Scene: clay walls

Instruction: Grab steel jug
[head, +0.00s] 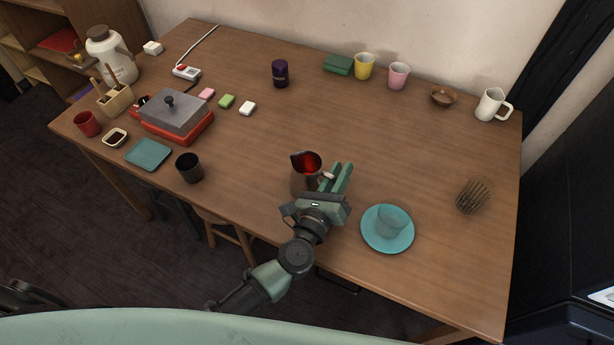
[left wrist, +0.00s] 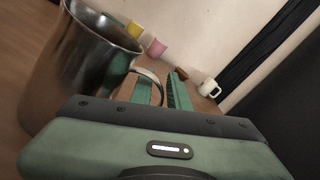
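The steel jug (head: 303,181) stands upright near the front edge of the wooden table, with a reddish inside. In the left wrist view the shiny jug (left wrist: 82,68) fills the left side, its handle reaching toward the fingers. My left gripper (head: 342,176) is at the jug's right side, by the handle. Its two green fingers (left wrist: 160,88) are apart, and the handle's outer curve shows between them in the wrist view. I cannot tell whether a finger touches the handle. My right gripper is not in view.
A teal plate with a glass cup (head: 376,242) lies right of my gripper. A black cup (head: 189,168) stands left of the jug. A wire whisk (head: 472,196) is farther right. Cups line the back edge; the table's middle behind the jug is clear.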

